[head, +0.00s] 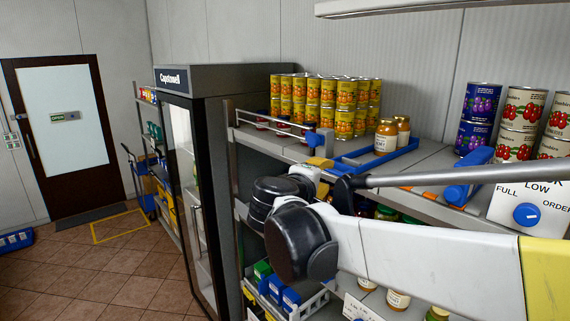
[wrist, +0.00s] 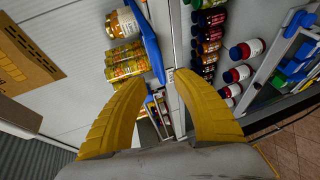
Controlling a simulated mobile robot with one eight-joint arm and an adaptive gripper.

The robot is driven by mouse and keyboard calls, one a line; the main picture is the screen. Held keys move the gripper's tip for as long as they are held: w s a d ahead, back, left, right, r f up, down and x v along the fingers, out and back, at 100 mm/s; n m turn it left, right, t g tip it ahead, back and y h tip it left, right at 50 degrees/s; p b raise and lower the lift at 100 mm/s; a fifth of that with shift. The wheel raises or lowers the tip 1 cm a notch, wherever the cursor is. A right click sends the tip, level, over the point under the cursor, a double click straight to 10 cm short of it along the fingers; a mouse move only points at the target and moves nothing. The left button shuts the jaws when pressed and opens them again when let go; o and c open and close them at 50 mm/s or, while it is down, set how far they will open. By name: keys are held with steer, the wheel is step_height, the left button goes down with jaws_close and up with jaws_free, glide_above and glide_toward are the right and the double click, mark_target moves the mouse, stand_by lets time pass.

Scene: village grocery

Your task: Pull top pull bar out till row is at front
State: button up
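On the top shelf (head: 432,160), a low blue tray or frame (head: 375,160) stands with honey jars (head: 386,136) at its far end. A blue block (head: 320,138) sits at the shelf front, left of it; which part is the pull bar is not clear. In the wrist view the blue frame (wrist: 150,42) runs beside a honey jar (wrist: 122,24), ahead and left of my fingers. My gripper (wrist: 159,80) is open, its yellow fingers apart and nothing clearly held between them. In the head view it is mostly hidden behind my arm, near the shelf's front edge.
Stacked yellow cans (head: 322,92) stand behind a wire rail at left. Jars fill lower shelves.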

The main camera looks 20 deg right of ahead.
mark_target(331, 171)
steer(key=p+x, duration=0.1)
steer(key=x, duration=0.6)
steer(key=shift+w+d+f, duration=0.1)
steer(key=shift+w, duration=0.1)
jaws_close()
